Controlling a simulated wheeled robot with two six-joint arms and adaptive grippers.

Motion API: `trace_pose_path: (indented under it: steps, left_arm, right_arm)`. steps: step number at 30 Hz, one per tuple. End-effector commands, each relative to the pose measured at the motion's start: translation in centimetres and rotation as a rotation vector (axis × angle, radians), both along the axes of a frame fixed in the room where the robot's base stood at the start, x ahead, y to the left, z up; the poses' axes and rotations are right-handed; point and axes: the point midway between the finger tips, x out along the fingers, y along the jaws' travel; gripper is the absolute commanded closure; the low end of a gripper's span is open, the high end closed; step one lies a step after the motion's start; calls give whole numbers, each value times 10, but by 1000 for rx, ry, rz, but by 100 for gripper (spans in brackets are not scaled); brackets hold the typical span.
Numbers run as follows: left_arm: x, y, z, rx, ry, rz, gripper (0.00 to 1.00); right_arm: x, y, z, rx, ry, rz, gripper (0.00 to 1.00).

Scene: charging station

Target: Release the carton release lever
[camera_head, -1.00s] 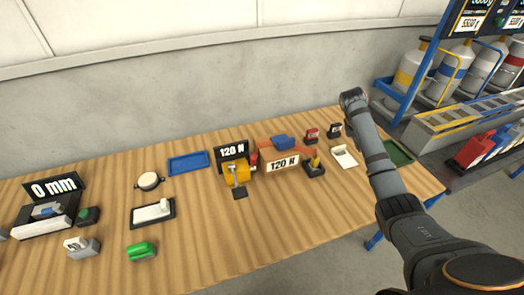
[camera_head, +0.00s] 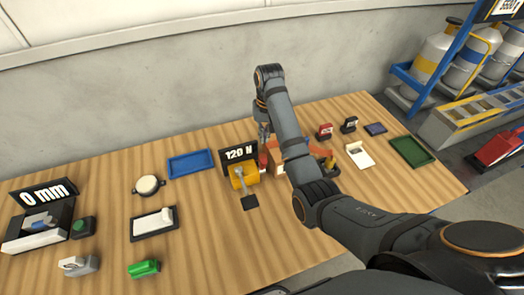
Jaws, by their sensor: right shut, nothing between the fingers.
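I cannot tell for sure which part is the carton release lever. A yellow block (camera_head: 239,180) with a grey lever-like bar (camera_head: 240,173) stands in front of a black "120 N" display (camera_head: 238,154). To its right, an orange fixture (camera_head: 320,152) is mostly hidden behind my right arm. A small dark stand with a yellow handle (camera_head: 331,163) is beside the fixture, partly covered. My right gripper (camera_head: 264,138) is shut and empty, pointing down behind the display's right side, partly hidden by my forearm. My left gripper is not in view.
A blue tray (camera_head: 191,164), a round white dish (camera_head: 149,186) and a black tray (camera_head: 154,224) lie on the left. A "0 mm" device (camera_head: 40,220) stands far left. A white item (camera_head: 359,155) and green tray (camera_head: 411,151) are right.

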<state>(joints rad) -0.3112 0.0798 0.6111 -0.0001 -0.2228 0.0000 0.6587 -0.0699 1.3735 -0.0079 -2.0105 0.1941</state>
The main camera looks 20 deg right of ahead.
Motion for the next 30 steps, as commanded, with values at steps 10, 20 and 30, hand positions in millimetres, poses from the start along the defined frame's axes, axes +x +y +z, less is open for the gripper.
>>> trace_pose_path:
  steps: [10,20,30]
  left_arm:
    - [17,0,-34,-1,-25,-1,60]
    - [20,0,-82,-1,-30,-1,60]
    - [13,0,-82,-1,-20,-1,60]
  right_arm:
    - [1,1,-35,0,0,0,100]
    - [2,4,-89,-1,1,0,100]
    - [3,4,-100,-1,0,-1,100]
